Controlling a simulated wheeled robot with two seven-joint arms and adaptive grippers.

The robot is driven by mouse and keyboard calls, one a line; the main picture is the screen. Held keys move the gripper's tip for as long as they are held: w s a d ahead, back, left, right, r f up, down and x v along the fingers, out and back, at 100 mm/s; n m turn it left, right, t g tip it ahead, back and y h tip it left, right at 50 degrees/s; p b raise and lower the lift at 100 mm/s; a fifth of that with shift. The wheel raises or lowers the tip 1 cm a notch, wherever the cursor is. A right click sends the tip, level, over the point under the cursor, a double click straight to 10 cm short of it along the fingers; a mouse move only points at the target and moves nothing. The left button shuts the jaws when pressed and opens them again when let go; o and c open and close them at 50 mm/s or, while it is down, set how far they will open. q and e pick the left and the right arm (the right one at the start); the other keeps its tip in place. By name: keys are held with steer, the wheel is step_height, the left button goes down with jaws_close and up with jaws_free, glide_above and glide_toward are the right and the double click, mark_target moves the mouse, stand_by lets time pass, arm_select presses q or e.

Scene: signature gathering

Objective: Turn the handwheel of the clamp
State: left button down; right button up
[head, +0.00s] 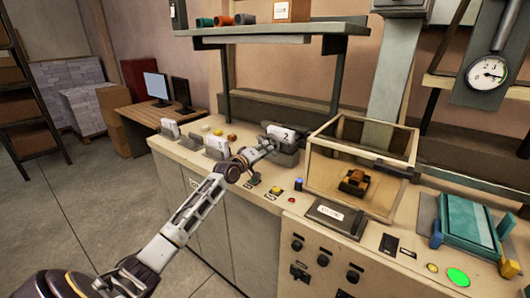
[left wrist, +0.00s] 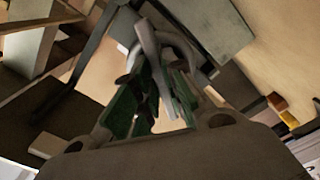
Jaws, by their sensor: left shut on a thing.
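My left arm reaches in over the bench, and its gripper (head: 265,148) is at the grey clamp (head: 287,158) that carries a white card marked 2. In the left wrist view the left gripper (left wrist: 150,105), with green pads on its fingers, is shut on a grey curved part (left wrist: 177,42), which looks like the rim of the handwheel. In the head view the handwheel is mostly hidden behind the gripper, so how far it is turned cannot be told. My right gripper is not in view.
A clear-walled box (head: 405,150) with a small brown and black item stands right of the clamp. Another numbered holder (head: 216,147) stands to the left. Small buttons (head: 275,189) line the front edge. A dark device (head: 337,217) and a teal press (head: 467,222) are farther right.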

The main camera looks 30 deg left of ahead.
arm_select(q)
steer(key=shift+f+m, duration=0.15)
steer(key=shift+m, duration=0.75)
steer(key=c, duration=1.5)
jaws_free()
steer(key=shift+a, duration=0.1)
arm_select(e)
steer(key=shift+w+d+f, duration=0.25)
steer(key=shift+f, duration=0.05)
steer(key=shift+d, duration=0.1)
arm_select(q)
steer(key=shift+s, duration=0.2)
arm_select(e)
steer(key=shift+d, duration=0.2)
arm_select(q)
steer(key=shift+s+a, duration=0.15)
steer(key=shift+s, duration=1.8)
steer(key=shift+s+a, duration=0.15)
steer(key=shift+s, duration=1.75)
steer(key=shift+s+a, duration=0.15)
steer(key=shift+s, duration=1.8)
